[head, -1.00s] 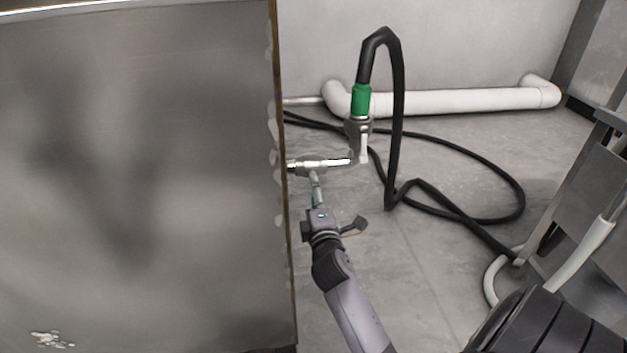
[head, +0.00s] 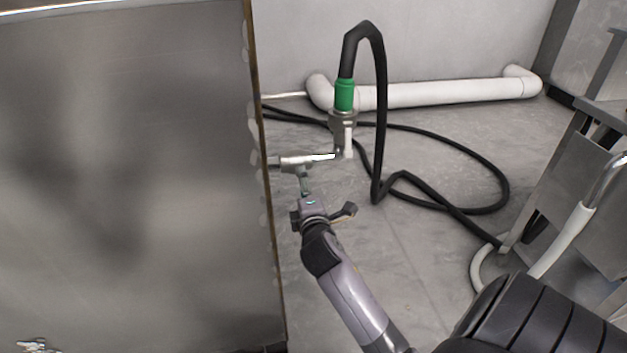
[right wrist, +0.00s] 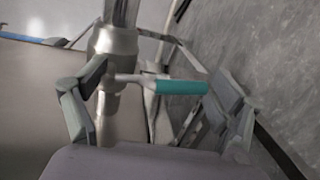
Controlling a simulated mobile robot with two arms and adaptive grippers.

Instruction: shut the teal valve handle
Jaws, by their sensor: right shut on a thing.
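The metal valve pipe (head: 306,160) sticks out sideways from the edge of the large steel panel. Its teal handle (right wrist: 182,87) hangs below the pipe in the head view, small and partly hidden by my gripper. In the right wrist view the handle lies crosswise, its pale stem joining the metal valve body (right wrist: 115,50). My right gripper (right wrist: 160,88) has one finger by the valve body and the other at the handle's teal end, and is shut on the handle between them. In the head view my right gripper (head: 308,202) is just below the valve. My left gripper is out of view.
The steel panel (head: 120,180) fills the left side. A black hose (head: 380,110) rises from a green connector (head: 344,95) beside the valve and loops over the floor. A white pipe (head: 440,93) runs along the wall. Metal framework (head: 580,190) stands at the right.

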